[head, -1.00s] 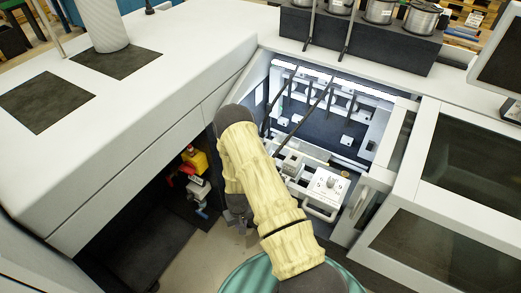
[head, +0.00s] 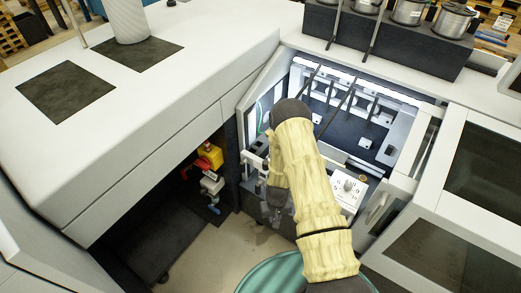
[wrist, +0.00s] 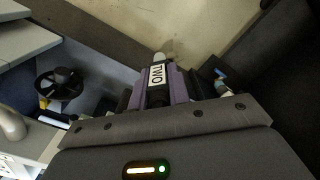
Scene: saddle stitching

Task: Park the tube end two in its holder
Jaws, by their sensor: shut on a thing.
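The tube end two (wrist: 157,74), dark with a white label reading TWO and a pale tip, sits between the purple finger pads of my gripper (wrist: 160,88) in the wrist view. My gripper is shut on it. In the head view my gripper (head: 274,208) hangs below the arm's wrist, in front of the machine's open bay; the tube end cannot be made out there. I cannot pick out the holder for certain in either view.
The open bay (head: 340,118) lies behind my arm. A dial plate (head: 347,190) is right of the arm. A yellow and red fitting (head: 208,157) sits in the dark recess to the left. In the wrist view a black handwheel (wrist: 60,86) is at left.

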